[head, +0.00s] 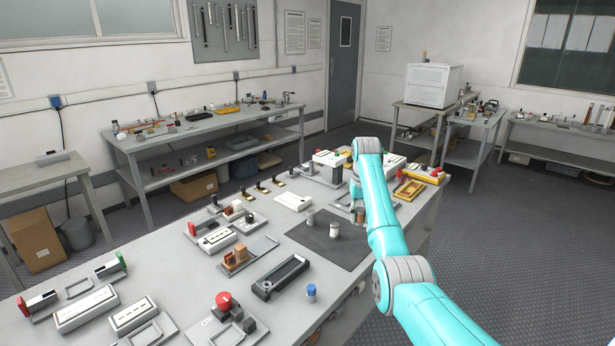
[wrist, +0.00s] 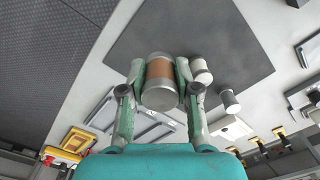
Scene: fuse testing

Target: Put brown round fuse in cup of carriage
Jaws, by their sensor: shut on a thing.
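The brown round fuse (wrist: 159,77) is a cylinder with a brown middle and grey metal end caps. In the wrist view my gripper (wrist: 160,82) is shut on it, with one finger on each side. The fuse is over or near the dark mat (wrist: 190,30); its height above it is hard to judge.
Two pale cylinders stand on the mat, one (head: 310,218) left of the other (head: 334,230). A black-framed tray (head: 280,276), a blue-capped piece (head: 311,292) and a red-knobbed device (head: 223,302) are nearer. The near mat is clear.

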